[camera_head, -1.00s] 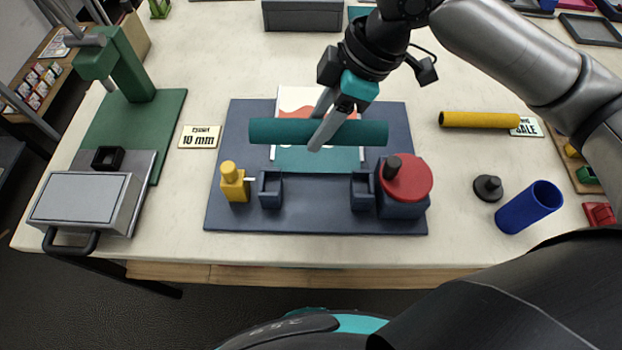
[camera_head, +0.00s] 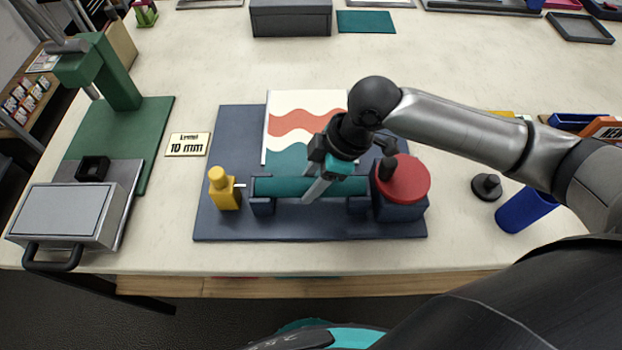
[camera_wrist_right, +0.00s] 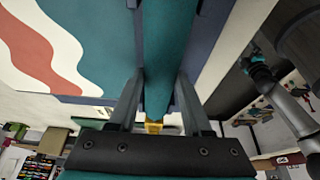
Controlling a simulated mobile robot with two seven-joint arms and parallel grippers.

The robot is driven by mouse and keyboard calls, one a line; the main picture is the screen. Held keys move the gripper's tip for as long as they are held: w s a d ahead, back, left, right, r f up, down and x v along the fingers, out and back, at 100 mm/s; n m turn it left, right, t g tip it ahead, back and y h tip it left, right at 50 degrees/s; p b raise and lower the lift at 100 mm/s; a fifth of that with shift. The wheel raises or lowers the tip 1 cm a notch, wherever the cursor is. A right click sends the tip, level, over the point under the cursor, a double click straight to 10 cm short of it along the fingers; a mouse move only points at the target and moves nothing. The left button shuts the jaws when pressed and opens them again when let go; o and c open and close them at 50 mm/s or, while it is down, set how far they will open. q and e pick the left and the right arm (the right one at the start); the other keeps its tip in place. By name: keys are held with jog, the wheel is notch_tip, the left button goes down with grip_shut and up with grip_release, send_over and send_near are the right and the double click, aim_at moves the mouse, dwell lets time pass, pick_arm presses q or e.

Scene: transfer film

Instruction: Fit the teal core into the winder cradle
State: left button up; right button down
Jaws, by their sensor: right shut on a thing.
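The teal core (camera_head: 284,187) lies level across the two dark cradle blocks of the winder, between the yellow pin piece (camera_head: 223,190) and the red round knob (camera_head: 404,180). The left cradle block (camera_head: 262,206) and right cradle block (camera_head: 358,205) are under its ends; whether it is fully seated I cannot tell. My right gripper (camera_head: 316,190) is shut on the core near its middle. In the right wrist view the core (camera_wrist_right: 168,50) runs between the fingers (camera_wrist_right: 155,95). My left gripper is not in view.
The winder's dark blue base (camera_head: 230,150) carries a patterned film sheet (camera_head: 300,105). A green press (camera_head: 115,85) and a grey lidded box (camera_head: 65,213) stand at the left. A blue tube (camera_head: 523,210) and a black knob (camera_head: 487,187) are at the right. The front table strip is clear.

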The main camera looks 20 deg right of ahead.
jog(key=shift+c, duration=1.7)
grip_release()
jog(key=shift+f, duration=0.1)
jog(key=p+v, duration=0.2)
jog(key=v, duration=1)
